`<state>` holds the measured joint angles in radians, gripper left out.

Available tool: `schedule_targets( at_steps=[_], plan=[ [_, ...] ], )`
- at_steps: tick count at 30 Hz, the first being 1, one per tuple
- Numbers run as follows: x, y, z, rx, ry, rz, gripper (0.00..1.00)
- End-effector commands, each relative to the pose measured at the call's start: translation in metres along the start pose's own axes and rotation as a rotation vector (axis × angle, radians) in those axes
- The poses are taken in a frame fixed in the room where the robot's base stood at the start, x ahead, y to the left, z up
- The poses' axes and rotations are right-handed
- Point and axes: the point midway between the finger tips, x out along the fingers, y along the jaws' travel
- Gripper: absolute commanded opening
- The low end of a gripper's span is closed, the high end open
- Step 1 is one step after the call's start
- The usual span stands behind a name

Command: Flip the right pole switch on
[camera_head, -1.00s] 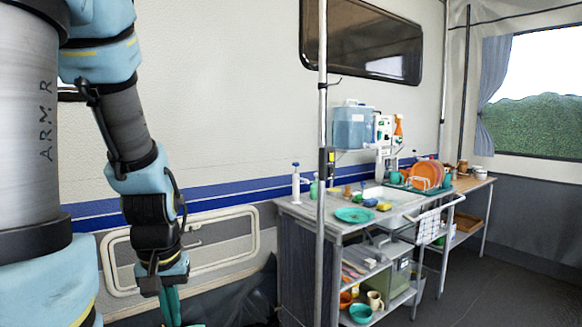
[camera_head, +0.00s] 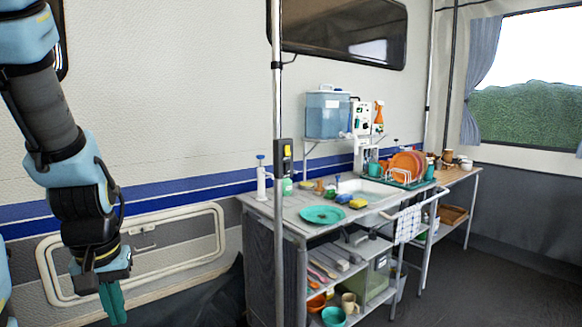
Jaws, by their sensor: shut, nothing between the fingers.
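A metal pole (camera_head: 277,120) stands upright in front of the left end of the kitchen counter. A small dark box with a yellow part, the pole switch (camera_head: 284,158), is fixed on it just above counter height. Its lever position is too small to tell. My gripper (camera_head: 113,303) hangs at the lower left, pointing down, with its green fingers together and empty. It is well to the left of the pole and lower than the switch, touching nothing.
The counter (camera_head: 298,212) holds a teal plate (camera_head: 323,215), a pump bottle (camera_head: 261,178) and a dish rack with orange plates (camera_head: 405,165). A water tank (camera_head: 328,114) sits on a raised shelf. The caravan wall (camera_head: 160,90) runs behind my arm. Dark floor is open at the right.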

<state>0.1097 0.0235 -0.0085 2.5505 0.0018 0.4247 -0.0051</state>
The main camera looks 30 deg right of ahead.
Motion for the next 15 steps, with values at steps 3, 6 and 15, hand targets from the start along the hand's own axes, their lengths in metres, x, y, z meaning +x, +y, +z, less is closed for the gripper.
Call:
schedule_targets(
  at_steps=[3, 6, 15],
  plan=[
    [-0.021, 0.027, -0.038, 0.134, 0.04, -0.006, 0.0],
    [-0.054, 0.079, -0.091, 0.345, 0.106, -0.018, 0.0],
    [-0.184, 0.314, -0.185, 0.958, 0.382, -0.05, 0.0]
  ],
)
